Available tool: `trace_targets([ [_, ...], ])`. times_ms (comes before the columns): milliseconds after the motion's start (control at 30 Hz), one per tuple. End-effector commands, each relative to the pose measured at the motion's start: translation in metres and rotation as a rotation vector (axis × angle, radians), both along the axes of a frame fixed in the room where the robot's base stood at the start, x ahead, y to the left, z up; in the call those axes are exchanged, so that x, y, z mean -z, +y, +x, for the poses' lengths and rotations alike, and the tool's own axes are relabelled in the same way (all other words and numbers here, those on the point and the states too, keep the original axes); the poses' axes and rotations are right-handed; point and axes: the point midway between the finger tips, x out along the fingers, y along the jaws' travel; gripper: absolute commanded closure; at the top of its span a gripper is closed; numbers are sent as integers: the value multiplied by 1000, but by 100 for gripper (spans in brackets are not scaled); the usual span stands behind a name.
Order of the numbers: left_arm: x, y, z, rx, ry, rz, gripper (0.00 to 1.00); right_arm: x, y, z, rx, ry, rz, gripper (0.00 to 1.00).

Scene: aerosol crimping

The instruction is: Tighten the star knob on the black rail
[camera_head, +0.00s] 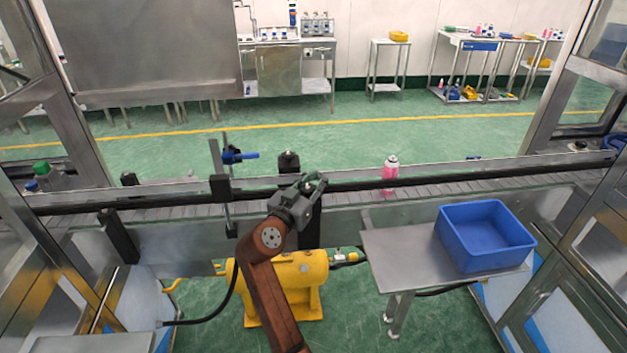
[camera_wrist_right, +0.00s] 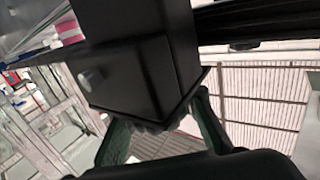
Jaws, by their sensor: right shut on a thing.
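The black rail (camera_head: 430,182) runs across the conveyor's near side. My right gripper (camera_head: 312,186) is at the rail, beside a black clamp post (camera_head: 311,217). In the wrist view a black clamp block (camera_wrist_right: 130,65) fills the middle, and the gripper's fingers (camera_wrist_right: 160,122) close in just under it. The gripper is shut on what looks like the star knob, a dark piece at the block's lower end, mostly hidden by the fingers and block. In the head view the knob is hidden behind the gripper. My left gripper is not in view.
A pink bottle (camera_head: 390,174) stands on the conveyor to the right. A blue bin (camera_head: 484,238) sits on a steel side table (camera_head: 400,262). A blue-handled clamp (camera_head: 238,156) stands left of the gripper. A yellow machine (camera_head: 283,282) is below my arm.

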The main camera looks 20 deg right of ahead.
Motion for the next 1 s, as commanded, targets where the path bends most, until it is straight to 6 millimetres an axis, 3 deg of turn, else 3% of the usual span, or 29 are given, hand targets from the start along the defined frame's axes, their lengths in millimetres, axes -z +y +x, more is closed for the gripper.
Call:
trace_targets([
  [533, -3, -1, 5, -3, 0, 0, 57, -2, 0, -1, 12, -1, -2, 100],
  [567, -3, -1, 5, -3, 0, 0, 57, -2, 0, -1, 12, -1, -2, 80],
  [600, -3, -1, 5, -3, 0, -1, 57, -2, 0, -1, 12, -1, -2, 78],
  [800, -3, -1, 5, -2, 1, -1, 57, -1, 0, -1, 12, -1, -2, 65],
  [1000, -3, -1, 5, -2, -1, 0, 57, -1, 0, -1, 12, -1, -1, 65],
])
